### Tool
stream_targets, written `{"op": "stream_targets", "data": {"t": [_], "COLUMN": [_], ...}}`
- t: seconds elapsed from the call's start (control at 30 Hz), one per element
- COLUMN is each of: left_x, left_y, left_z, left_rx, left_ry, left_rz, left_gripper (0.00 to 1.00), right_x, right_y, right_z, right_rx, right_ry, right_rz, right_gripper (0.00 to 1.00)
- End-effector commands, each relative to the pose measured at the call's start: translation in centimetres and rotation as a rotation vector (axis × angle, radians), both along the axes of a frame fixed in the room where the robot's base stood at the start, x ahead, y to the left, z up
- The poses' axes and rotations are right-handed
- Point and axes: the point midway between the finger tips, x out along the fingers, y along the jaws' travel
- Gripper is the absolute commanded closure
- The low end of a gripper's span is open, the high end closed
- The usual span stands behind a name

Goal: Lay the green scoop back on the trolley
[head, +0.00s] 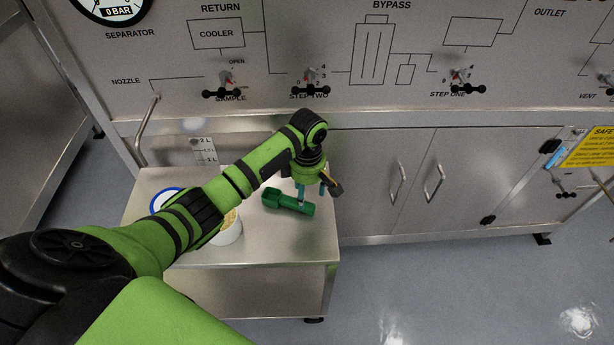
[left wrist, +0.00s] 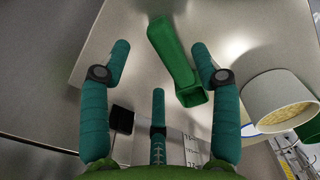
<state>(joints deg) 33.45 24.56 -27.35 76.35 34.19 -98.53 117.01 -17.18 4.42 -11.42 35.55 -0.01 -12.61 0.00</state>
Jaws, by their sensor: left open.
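The green scoop (head: 285,200) lies on the top of the metal trolley (head: 285,240), near its right side in the head view. My left gripper (head: 312,189) is just above and beside the scoop's right end. In the left wrist view the scoop (left wrist: 175,58) lies between the spread teal fingers of the left gripper (left wrist: 161,62), which hold nothing. The gripper is open, and I see no clear contact with the scoop. My left arm crosses over part of the trolley top in the head view. My right gripper does not show.
A white tub (head: 230,233) of pale granules stands on the trolley, left of the scoop and partly behind my arm; it also shows in the left wrist view (left wrist: 282,98). A valve panel (head: 350,60) and cabinet doors (head: 440,175) rise behind. The trolley's front right top is bare.

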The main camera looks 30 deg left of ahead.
Motion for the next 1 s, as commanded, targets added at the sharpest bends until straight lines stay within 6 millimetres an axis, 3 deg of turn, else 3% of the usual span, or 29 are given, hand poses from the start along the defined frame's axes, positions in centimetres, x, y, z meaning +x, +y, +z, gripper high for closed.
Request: {"op": "stream_targets", "data": {"t": [0.2, 0.43, 0.83, 1.0], "left_x": [0.1, 0.1, -0.1, -2.5], "left_y": [0.0, -0.1, -0.2, -2.2], "left_z": [4.6, 7.0, 7.1, 4.1], "left_rx": [0.0, -0.001, -0.001, -0.013], "left_ry": [-0.004, 0.0, 0.0, -0.019], "left_rz": [0.0, 0.0, -0.012, -0.234], "left_gripper": [0.37, 0.37, 0.37, 0.37], "right_x": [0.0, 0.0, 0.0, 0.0], "right_y": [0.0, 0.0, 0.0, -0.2], "right_z": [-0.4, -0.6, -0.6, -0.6], "right_rx": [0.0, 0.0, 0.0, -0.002], "right_ry": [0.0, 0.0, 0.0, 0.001], "right_rz": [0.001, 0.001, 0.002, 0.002], "right_gripper": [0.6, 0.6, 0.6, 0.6]}}
